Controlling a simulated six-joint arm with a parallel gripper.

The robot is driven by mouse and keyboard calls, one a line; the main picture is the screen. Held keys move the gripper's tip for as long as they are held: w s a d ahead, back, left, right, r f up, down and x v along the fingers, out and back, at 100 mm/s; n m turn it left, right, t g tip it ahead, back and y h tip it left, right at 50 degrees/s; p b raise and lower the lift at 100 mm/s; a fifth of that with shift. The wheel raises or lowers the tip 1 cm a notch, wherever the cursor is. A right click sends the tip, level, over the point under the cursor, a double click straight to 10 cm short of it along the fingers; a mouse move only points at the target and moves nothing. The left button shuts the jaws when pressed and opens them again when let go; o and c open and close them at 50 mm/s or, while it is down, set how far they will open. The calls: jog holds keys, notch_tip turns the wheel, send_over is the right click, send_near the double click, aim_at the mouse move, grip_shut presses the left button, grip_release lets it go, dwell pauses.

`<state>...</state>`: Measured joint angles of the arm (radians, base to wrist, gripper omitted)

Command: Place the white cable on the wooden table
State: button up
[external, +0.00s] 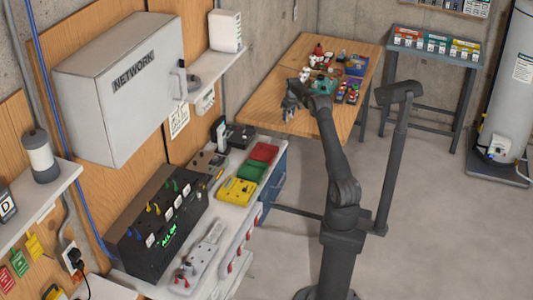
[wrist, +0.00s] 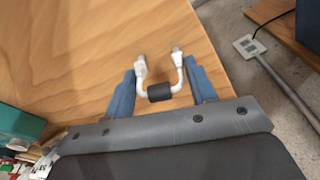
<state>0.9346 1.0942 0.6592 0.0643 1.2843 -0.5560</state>
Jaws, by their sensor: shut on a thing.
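The white cable (wrist: 159,92) shows in the wrist view as a U shape with a dark sleeve at its middle and its two white plugs pointing away from me. My gripper (wrist: 162,80) has its two blue fingers on either side of the cable and is shut on it. The wooden table (wrist: 110,35) lies below the cable. In the external view my gripper (external: 289,106) is over the left part of the wooden table (external: 262,105). The cable is too small to make out there, and I cannot tell whether it touches the tabletop.
A teal box (external: 322,85) and several small items stand on the table beside my gripper; the box also shows in the wrist view (wrist: 20,122). The table's left part is clear. A white bench (external: 222,215) with coloured trays and a black switch panel (external: 160,220) stands left.

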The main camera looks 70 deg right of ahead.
jog(key=shift+f, duration=0.15)
jog(key=o, duration=1)
jog(key=shift+c, duration=0.2)
notch_tip(320, 180, up, 12)
jog(key=s, duration=0.1)
jog(key=shift+s+a, duration=0.2)
jog(key=shift+a, duration=0.1)
